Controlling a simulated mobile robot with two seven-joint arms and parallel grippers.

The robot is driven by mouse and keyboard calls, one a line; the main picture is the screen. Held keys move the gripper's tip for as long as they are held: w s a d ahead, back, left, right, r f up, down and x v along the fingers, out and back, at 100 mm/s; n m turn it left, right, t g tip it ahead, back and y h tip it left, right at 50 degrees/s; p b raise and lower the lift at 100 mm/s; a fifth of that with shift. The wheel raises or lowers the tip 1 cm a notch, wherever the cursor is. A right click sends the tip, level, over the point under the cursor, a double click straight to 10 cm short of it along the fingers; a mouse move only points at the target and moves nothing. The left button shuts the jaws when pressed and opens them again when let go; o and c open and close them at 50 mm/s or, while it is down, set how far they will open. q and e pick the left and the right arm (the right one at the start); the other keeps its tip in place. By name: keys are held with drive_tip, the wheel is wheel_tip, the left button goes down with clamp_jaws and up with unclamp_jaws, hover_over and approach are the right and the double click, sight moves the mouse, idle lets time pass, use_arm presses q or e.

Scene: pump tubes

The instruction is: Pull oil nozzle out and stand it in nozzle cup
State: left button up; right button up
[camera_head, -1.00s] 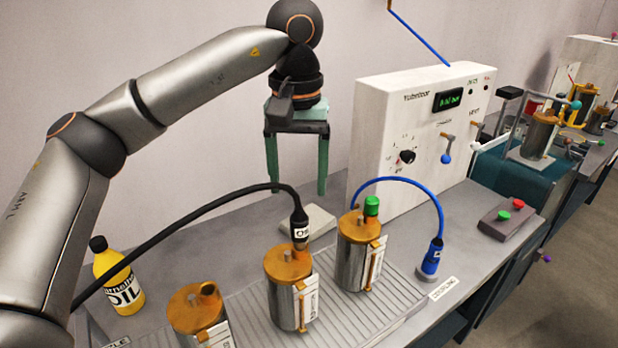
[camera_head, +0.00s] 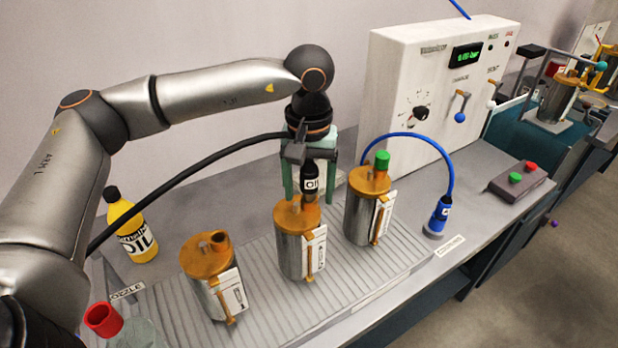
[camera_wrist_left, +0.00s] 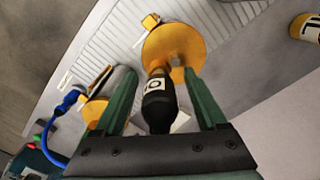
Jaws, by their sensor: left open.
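The black oil nozzle (camera_head: 311,181) with a white label stands upright in the top of the middle canister (camera_head: 301,255). It also shows in the left wrist view (camera_wrist_left: 158,105). A black hose runs from it to the left. My left gripper (camera_head: 312,192) is open, pointing down, with its green fingers on either side of the nozzle. In the left wrist view the fingers stand apart from it. A nozzle label (camera_head: 127,291) lies at the left on the bench; I cannot make out the nozzle cup, possibly hidden by my arm. My right gripper is out of view.
Canisters stand left (camera_head: 213,275) and right (camera_head: 368,210), the right one with a green cap. A yellow oil bottle (camera_head: 132,232) and a red-topped container (camera_head: 103,320) are at the left. A blue connector (camera_head: 438,215) and white control box (camera_head: 430,95) are to the right.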

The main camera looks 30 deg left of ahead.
use_arm(q)
clamp_jaws()
unclamp_jaws()
idle(0.7)
drive_tip(key=shift+r, duration=0.1)
